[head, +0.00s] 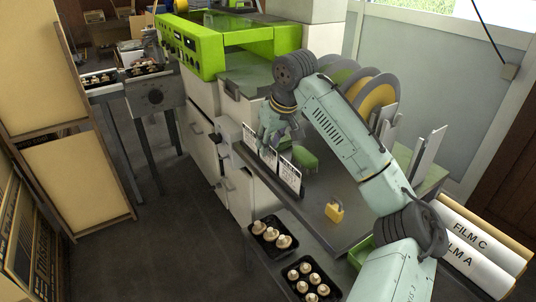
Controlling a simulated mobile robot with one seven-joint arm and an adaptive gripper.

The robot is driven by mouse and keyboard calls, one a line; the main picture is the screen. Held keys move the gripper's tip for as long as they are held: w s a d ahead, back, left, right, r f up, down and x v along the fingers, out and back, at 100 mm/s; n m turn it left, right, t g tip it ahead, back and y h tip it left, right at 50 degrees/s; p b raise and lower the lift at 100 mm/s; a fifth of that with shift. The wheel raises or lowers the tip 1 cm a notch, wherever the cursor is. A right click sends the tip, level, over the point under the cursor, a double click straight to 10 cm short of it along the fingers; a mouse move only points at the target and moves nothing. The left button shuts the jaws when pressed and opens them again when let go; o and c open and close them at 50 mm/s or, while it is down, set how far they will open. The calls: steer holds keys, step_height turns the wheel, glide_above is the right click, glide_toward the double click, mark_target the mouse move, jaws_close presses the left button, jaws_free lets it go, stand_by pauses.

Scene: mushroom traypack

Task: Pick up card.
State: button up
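Several white cards with dark print stand upright in a row along the left edge of the grey worktop. The nearest card (289,176) shows its printed face. A second card (267,155) stands behind it, and part of another (249,138) shows further back. My gripper (274,138) is low over the row, by the top of the second card. Whether the fingers touch a card cannot be made out. The fingers are small and overlap the cards, so their opening is not clear.
A yellow padlock-like block (334,212) and a green block (305,158) are on the worktop (320,236). Discs in a rack (378,100) stand behind my arm. Black mushroom trays (286,253) are at the front, film rolls (480,235) at right. A green machine (205,48) stands behind.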

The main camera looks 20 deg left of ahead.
steer(key=shift+x, duration=1.05)
jaws_close()
